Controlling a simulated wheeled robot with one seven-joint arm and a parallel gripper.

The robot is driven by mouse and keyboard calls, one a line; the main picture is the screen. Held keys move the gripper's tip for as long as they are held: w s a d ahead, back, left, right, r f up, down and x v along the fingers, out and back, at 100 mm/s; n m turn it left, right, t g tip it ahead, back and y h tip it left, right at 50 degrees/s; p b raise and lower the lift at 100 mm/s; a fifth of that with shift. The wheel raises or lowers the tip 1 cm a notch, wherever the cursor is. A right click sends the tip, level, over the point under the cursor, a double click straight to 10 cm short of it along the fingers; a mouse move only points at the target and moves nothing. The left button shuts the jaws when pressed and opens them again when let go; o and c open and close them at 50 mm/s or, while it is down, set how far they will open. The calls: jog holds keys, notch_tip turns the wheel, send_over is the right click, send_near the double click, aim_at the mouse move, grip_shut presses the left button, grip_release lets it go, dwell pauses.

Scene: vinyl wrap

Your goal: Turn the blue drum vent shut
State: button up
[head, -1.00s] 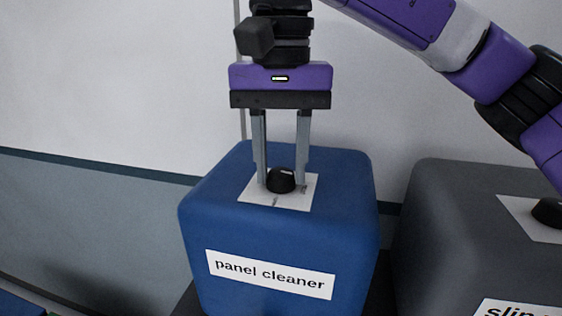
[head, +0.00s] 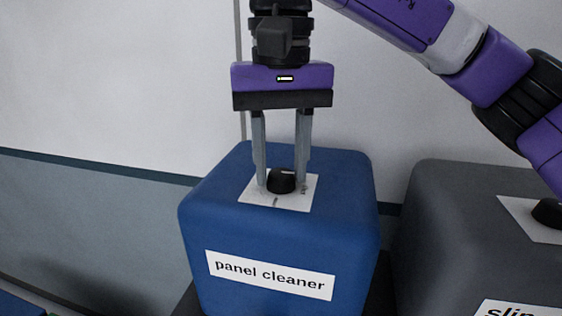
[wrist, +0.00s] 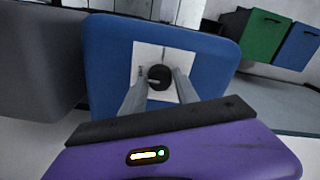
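The blue drum (head: 350,215) stands upright in the middle of the head view, with a "panel cleaner" label on its front. Its vent is a black round knob (head: 281,181) on a white square plate (head: 262,196) on top. Dark marks show on the plate, one in front of the knob and one to its right. My gripper (head: 281,185) points straight down, its two grey fingers on either side of the knob and seemingly against it. The wrist view also shows the knob (wrist: 160,77) between the fingertips. The fingers hide the knob's sides.
A dark grey drum (head: 440,220) with its own black knob (head: 548,212) stands close on the right. A pale wall (head: 120,90) rises behind. Green (wrist: 262,37) and blue (wrist: 298,46) boxes stand farther off in the wrist view.

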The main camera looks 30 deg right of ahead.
aim_at(281, 173)
jog(key=o, duration=0.3)
jog(key=shift+r, duration=0.1)
jog(key=shift+r+b, duration=0.4)
jog(key=shift+r, duration=3.45)
jog(key=shift+s, duration=0.1)
